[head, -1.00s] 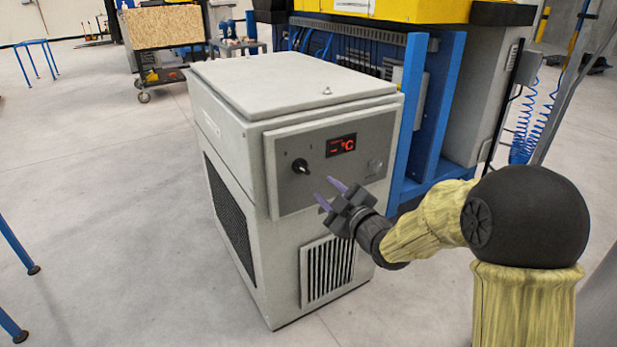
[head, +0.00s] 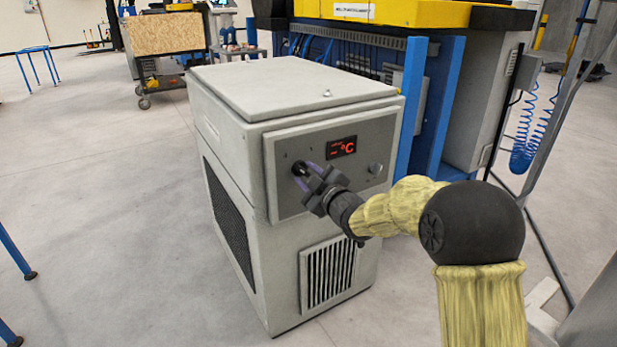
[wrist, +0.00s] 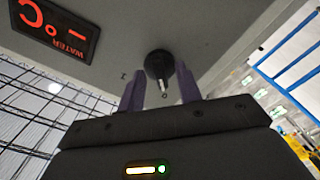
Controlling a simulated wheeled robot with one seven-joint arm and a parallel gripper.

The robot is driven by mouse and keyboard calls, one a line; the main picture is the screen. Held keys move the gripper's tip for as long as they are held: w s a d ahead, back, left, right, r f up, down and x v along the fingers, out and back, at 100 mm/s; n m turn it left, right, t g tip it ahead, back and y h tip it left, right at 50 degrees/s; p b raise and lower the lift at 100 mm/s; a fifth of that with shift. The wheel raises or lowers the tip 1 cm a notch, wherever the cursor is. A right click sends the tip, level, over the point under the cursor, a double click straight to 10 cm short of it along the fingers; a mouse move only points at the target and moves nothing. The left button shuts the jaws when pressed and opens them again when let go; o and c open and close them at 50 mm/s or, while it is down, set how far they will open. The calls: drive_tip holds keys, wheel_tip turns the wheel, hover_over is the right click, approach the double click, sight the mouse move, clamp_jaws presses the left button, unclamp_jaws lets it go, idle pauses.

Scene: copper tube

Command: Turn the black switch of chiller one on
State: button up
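The grey chiller (head: 237,95) stands on the floor in the middle of the head view. Its front panel carries the black switch (head: 299,168) at the left and a lit red display (head: 341,147). In the head view my gripper (head: 302,175) is at the switch and partly covers it. In the wrist view the round black switch (wrist: 160,67) with a pale pointer lies just past and between the two purple fingertips (wrist: 160,88). The fingers are apart, one on each side; contact with the switch cannot be told. An "I" and an "O" mark show by it.
A blue frame (head: 437,105) and yellow machine stand behind the chiller. The floor to the left is mostly clear.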

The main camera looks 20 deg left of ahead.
clamp_jaws()
drive_tip(key=shift+m+p, duration=0.3)
drive_tip(key=m+p, duration=0.3)
drive_tip(key=m, duration=0.1)
drive_tip(key=shift+r, duration=0.1)
drive_tip(key=m+p, duration=0.3)
drive_tip(key=m, duration=0.1)
drive_tip(key=shift+m, duration=0.3)
drive_tip(key=m+p, duration=0.2)
drive_tip(key=m, duration=0.2)
drive_tip(key=shift+d+m+p, duration=0.1)
drive_tip(key=shift+m+p, duration=0.2)
drive_tip(key=shift+p, duration=0.05)
drive_tip(key=shift+m+p, duration=1)
drive_tip(key=shift+m, duration=1)
